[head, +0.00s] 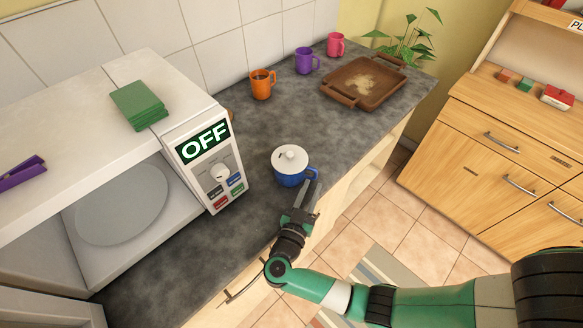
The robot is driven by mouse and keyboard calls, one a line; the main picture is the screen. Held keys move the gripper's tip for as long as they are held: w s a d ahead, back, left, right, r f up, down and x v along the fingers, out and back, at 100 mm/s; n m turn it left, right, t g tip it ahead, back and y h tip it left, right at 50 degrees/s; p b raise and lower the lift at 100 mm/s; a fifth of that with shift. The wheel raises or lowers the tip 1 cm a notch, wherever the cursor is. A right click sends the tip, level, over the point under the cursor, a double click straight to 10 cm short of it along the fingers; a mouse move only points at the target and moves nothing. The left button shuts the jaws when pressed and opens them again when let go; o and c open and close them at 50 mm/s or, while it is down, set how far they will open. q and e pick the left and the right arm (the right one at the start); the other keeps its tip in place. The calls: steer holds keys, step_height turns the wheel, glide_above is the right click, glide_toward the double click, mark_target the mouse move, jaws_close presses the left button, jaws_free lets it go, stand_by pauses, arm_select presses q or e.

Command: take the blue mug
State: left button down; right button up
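The blue mug (288,178) stands upright on the dark counter, right of the microwave, with a round white lid (290,158) on top. Its handle (312,172) points right. My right gripper (309,189) reaches in from the lower right, with its fingertips at the handle side of the mug. The fingers overlap the handle area in the picture, and I cannot tell whether they touch or grip it. My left gripper is not in view.
The microwave (205,170) reads OFF and its cavity is open with a plate inside. Orange (261,85), purple (306,61) and pink (336,45) mugs stand behind, beside a brown tray (363,83). The counter around the blue mug is clear.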

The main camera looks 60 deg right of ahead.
mark_target(316, 175)
steer(key=d, duration=0.3)
steer(key=w+d+r, duration=0.1)
steer(key=d, duration=0.1)
steer(key=shift+d, duration=0.1)
jaws_close()
stand_by(1.3)
